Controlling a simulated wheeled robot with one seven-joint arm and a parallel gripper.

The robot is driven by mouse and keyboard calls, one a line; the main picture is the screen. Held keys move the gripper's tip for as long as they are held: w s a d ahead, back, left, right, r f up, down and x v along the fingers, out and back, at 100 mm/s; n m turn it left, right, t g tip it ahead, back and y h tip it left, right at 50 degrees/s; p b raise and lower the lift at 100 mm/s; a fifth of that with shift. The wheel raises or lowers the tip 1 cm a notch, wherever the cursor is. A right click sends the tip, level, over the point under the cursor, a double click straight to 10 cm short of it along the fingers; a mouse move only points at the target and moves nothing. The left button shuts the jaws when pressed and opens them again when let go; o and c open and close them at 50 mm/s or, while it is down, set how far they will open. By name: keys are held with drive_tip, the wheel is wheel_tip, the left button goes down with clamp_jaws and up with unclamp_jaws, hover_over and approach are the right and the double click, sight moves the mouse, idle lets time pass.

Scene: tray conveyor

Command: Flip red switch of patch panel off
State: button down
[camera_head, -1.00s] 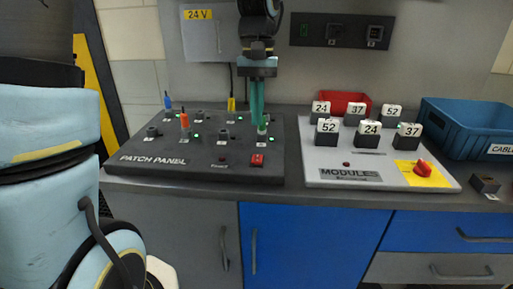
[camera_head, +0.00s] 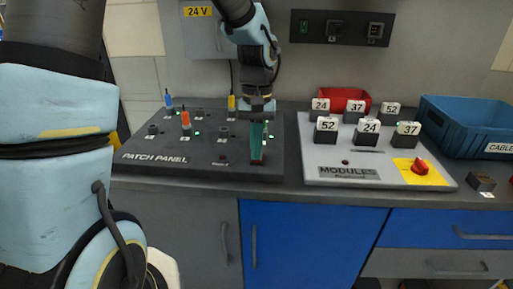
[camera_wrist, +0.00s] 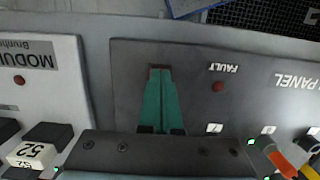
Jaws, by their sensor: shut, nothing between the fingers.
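The dark patch panel (camera_head: 145,172) lies on the bench at left centre. Its red switch (camera_head: 257,162) is at the front right corner, mostly hidden behind my gripper (camera_head: 257,156). My gripper has its green fingers together and empty, pointing down at the switch. In the wrist view, the fingertips of my gripper (camera_wrist: 160,68) cover the switch spot, with only a thin dark reddish edge beyond them. I cannot tell whether they touch it or which way it is tipped. A dark red fault lamp (camera_wrist: 218,87) sits beside it.
An orange plug (camera_head: 186,120), a blue plug (camera_head: 168,98) and a yellow plug (camera_head: 231,102) stand in the panel. The grey modules board (camera_head: 320,160) with numbered blocks and a red knob (camera_head: 420,166) is to the right. A blue crate (camera_head: 465,125) stands at far right.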

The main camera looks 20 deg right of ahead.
drive_tip(key=shift+f, duration=0.1)
idle(0.3)
drive_tip(key=shift+w+d+r+p, duration=0.2)
drive_tip(key=shift+w+d+p, duration=0.1)
drive_tip(key=shift+w+p, duration=0.25)
drive_tip(key=shift+w, duration=0.1)
drive_tip(key=shift+r, duration=0.3)
wheel_tip(320, 180, up, 13)
drive_tip(key=s+p, duration=0.1)
drive_tip(key=shift+s+a+r, duration=0.15)
drive_tip(key=shift+s+a, duration=0.1)
drive_tip(key=shift+a, duration=0.1)
drive_tip(key=a+f+n+t, duration=0.1)
drive_tip(key=a+f, duration=0.4)
drive_tip(key=a, duration=0.8)
drive_tip(key=a+f+n+t, duration=0.1)
drive_tip(key=a+f, duration=0.5)
drive_tip(key=a, duration=0.6)
drive_tip(key=shift+s+a+n+t+h, duration=0.15)
drive_tip(key=shift+a+n+t+h, duration=0.25)
drive_tip(key=shift+n, duration=0.5)
